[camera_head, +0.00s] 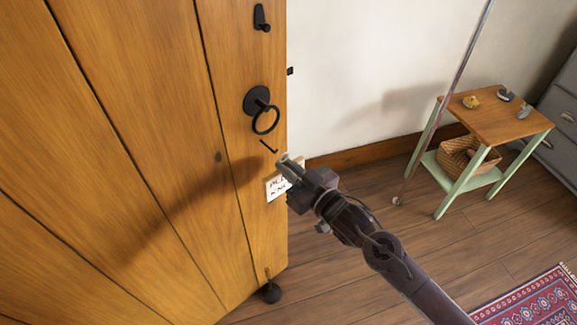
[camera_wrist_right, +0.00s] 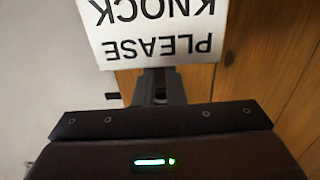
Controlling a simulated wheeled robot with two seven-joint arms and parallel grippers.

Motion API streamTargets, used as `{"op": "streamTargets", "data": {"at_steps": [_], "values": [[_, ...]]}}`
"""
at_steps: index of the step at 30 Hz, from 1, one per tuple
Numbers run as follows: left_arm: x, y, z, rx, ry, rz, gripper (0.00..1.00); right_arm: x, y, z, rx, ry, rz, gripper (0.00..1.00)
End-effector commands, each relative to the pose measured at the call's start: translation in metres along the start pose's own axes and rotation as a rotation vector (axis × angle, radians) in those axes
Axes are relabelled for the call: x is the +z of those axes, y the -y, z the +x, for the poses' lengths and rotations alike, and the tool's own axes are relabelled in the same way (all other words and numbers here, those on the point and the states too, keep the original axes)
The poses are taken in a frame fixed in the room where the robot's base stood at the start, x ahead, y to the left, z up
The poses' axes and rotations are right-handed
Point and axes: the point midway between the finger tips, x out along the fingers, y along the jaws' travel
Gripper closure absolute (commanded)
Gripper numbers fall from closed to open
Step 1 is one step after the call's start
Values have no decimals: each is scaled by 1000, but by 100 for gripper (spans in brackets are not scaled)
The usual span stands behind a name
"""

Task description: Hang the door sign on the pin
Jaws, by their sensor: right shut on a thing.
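The door sign (camera_head: 277,188) is a small pale board lettered "PLEASE KNOCK". My right gripper (camera_head: 289,163) is shut on it and holds it in front of the wooden door near the door's free edge. In the right wrist view the sign (camera_wrist_right: 150,30) fills the top, its lettering upside down, with the jaws hidden behind or under its edge. The pin (camera_head: 268,146) is a short dark peg on the door, just above and left of the sign. The sign appears below the pin; its hanging loop cannot be made out. My left gripper is not in view.
A black ring handle (camera_head: 264,115) sits on the door (camera_head: 150,150) just above the pin, with a black latch (camera_head: 261,18) higher up. A green-legged side table (camera_head: 500,121) with a wicker basket (camera_head: 468,158) stands at right. A patterned rug (camera_head: 535,303) lies lower right.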

Motion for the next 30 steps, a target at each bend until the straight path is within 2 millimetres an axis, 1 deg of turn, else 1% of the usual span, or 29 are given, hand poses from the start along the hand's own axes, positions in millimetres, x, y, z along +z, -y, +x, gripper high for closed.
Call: {"op": "streamTargets", "data": {"at_steps": [14, 30], "values": [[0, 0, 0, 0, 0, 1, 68, 0, 0, 2, 0, -2, 0, 100], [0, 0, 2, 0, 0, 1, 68, -1, 0, 12, -1, -2, 1, 100]]}}
